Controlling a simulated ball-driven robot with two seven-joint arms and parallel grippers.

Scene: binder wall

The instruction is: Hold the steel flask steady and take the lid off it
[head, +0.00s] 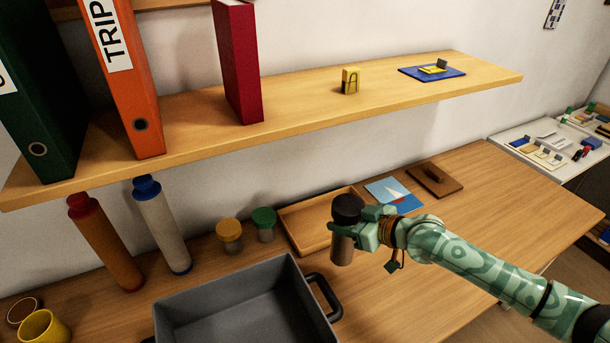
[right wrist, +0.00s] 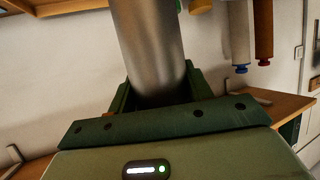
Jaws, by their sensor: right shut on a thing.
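The steel flask (head: 342,247) is upright in the head view, with a dark lid (head: 348,207) on top. My right gripper (head: 360,230) is shut on the flask's body, just below the lid. In the right wrist view the flask's grey metal body (right wrist: 150,45) stands between the jaws (right wrist: 155,95). The lid is outside that view. Whether the flask's base touches the table cannot be told. My left gripper does not show in either view.
A grey crate (head: 180,305) with a black handle (head: 326,297) stands front left of the flask. A wooden tray (head: 300,250) lies behind it. Two jars, yellow-lidded (head: 229,231) and green-lidded (head: 264,220), stand left. A shelf (head: 300,105) with binders overhangs the back.

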